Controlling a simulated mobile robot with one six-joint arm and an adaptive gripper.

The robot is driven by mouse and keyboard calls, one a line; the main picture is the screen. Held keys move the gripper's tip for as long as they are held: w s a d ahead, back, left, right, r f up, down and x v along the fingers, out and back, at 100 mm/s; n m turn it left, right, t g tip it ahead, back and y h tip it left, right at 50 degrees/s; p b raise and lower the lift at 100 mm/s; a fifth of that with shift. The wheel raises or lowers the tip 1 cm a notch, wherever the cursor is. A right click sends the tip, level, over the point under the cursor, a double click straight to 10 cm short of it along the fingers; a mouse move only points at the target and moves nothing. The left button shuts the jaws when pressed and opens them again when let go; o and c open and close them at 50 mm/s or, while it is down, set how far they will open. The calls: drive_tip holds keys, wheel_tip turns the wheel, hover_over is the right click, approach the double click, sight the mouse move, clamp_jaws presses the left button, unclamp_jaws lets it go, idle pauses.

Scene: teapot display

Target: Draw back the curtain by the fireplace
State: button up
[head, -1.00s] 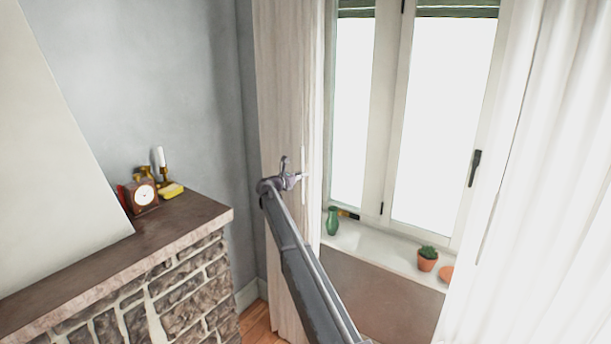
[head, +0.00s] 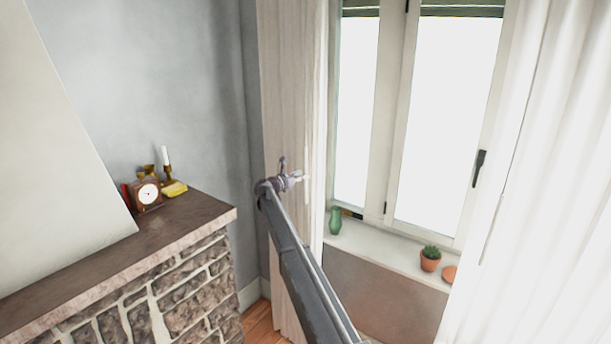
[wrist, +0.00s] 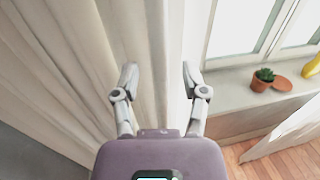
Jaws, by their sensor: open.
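The curtain by the fireplace (head: 290,80) hangs in pale folds between the grey wall and the window. It looks gathered at the window's left side. In the wrist view the curtain (wrist: 70,60) fills the left half, and its right edge lies between my fingers. My gripper (wrist: 158,78) is open, one finger to each side of that edge. In the head view my gripper (head: 294,178) is small, in front of the curtain. Whether the fingers touch the cloth I cannot tell. The fireplace (head: 180,270) stands at the left.
On the mantel stand a clock (head: 147,194), a candle (head: 166,157) and a yellow item (head: 174,188). On the windowsill are a green vase (head: 335,220), a potted cactus (head: 430,259) and a terracotta dish (head: 449,273). A white curtain (head: 560,180) hangs at the right.

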drive_tip(key=v, duration=0.9)
drive_tip(key=shift+s+a, duration=0.2)
drive_tip(key=shift+s, duration=0.05)
drive_tip(key=s+d+f+m+g+y, duration=0.1)
drive_tip(key=s+d+f+m+g, duration=0.3)
drive_tip(key=s+d, duration=0.4)
drive_tip(key=s+d+f+m+g+y+b, duration=0.1)
drive_tip(key=s+d+f+m+g+y, duration=0.1)
drive_tip(key=s+d+f+m, duration=0.5)
drive_tip(key=s+d+f+m+g+y, duration=0.1)
drive_tip(key=s+d+f+m+g, duration=0.15)
drive_tip(key=s+d, duration=0.75)
drive_tip(key=s+d+f+m+g+y, duration=0.1)
drive_tip(key=s+f+m+y, duration=0.1)
drive_tip(key=s, duration=0.7)
drive_tip(key=s+d+f+m+g+y, duration=0.2)
drive_tip(key=s+m+y, duration=0.2)
drive_tip(key=s+m, duration=0.3)
drive_tip(key=s+d+f+m+g+y+b, duration=0.1)
drive_tip(key=s+f+m+y, duration=0.1)
drive_tip(key=s, duration=1.1)
drive_tip(key=shift+s+d+f+m+y, duration=0.3)
drive_tip(key=shift+f+m+y, duration=0.15)
drive_tip(key=shift+m, duration=0.8)
